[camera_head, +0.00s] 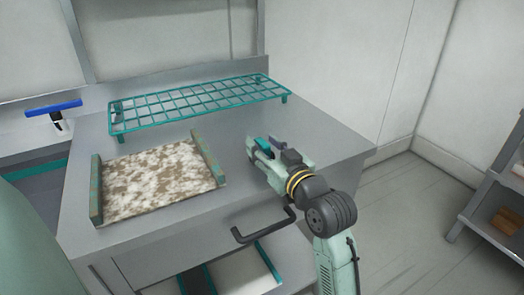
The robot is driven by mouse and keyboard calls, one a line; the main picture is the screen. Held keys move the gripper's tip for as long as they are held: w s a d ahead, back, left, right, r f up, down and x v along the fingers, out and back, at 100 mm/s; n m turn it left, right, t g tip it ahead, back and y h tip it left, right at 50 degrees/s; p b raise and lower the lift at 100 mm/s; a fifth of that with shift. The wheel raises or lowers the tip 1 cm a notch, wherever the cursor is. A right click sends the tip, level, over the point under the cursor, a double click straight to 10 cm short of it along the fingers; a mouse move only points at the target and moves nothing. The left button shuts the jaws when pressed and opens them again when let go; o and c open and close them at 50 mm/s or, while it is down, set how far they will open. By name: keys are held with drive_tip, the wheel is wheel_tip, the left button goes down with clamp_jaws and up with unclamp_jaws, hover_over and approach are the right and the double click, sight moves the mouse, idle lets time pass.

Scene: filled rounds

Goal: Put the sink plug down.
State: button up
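My gripper (264,147) is over the right part of the grey worktop (330,150), its fingers pointing away from me, toward the back left. A small teal piece and a dark purplish piece show at the fingertips. I cannot tell whether either is the sink plug or part of the gripper. I do not make out a sink plug anywhere else. The gap between the fingers is too small and covered to read, and the gripper's height above the worktop is unclear.
A teal wire rack (200,103) stands at the back of the worktop. A mottled brown-and-white board with raised side bars (157,180) lies at the left. A blue-handled tool (54,108) is at the far left. A dark drawer handle (263,226) sticks out in front. Shelving (490,205) stands right.

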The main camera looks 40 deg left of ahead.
clamp_jaws()
idle(0.3)
drive_tip(key=shift+r, duration=0.1)
